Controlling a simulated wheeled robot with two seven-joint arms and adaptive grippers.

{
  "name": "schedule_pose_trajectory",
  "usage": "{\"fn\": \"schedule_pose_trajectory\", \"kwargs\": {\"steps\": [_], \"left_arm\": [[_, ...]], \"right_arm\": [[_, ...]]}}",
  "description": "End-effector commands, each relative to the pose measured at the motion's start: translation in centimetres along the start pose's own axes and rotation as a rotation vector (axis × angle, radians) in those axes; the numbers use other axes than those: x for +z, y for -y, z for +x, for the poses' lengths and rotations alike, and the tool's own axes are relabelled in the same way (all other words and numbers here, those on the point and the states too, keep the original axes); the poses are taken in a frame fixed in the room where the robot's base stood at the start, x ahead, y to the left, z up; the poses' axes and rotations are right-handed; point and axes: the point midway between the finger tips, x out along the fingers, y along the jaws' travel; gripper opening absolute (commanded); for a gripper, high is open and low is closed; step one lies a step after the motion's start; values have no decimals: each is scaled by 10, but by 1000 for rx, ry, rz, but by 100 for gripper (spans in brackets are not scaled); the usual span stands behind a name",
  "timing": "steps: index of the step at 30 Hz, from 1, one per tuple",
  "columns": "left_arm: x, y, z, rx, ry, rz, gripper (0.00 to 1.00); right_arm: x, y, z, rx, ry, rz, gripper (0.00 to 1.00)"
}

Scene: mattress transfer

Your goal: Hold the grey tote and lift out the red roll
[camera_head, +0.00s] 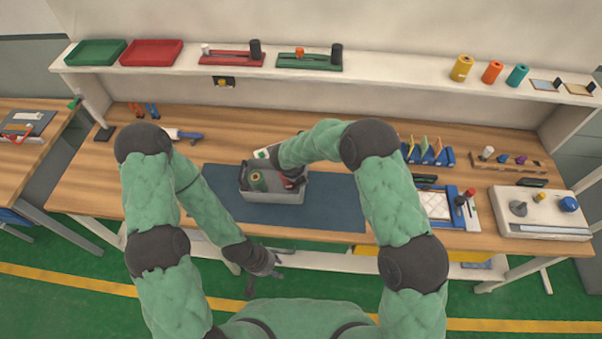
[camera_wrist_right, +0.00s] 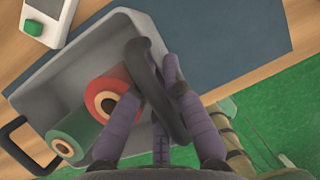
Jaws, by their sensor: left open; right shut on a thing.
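The grey tote (camera_head: 272,199) stands on the dark blue mat in the middle of the workbench. In the right wrist view, a red roll (camera_wrist_right: 104,92) and a green roll (camera_wrist_right: 78,130) lie in the tote side by side. The green roll also shows in the head view (camera_head: 257,181); the red roll is mostly hidden there by my right gripper. My right gripper (camera_wrist_right: 158,68) is shut on the tote's black handle (camera_wrist_right: 146,68), beside the red roll. My left gripper (camera_head: 265,274) is open and empty, in front of the bench's front edge, apart from the tote.
The dark blue mat (camera_head: 335,205) is bare right of the tote. A white device with a green button (camera_wrist_right: 35,28) lies just behind the tote. A tool holder (camera_head: 428,154) and a white scale-like box (camera_head: 540,215) stand at the right. A shelf (camera_head: 400,75) runs along the back.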

Motion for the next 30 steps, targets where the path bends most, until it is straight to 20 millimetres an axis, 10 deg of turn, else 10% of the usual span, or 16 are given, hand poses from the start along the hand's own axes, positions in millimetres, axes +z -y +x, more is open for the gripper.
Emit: {"fn": "schedule_pose_trajectory", "kwargs": {"steps": [30], "left_arm": [[-1,6,18,0,0,0,42]], "right_arm": [[-7,-5,21,2,4,3,0]]}}
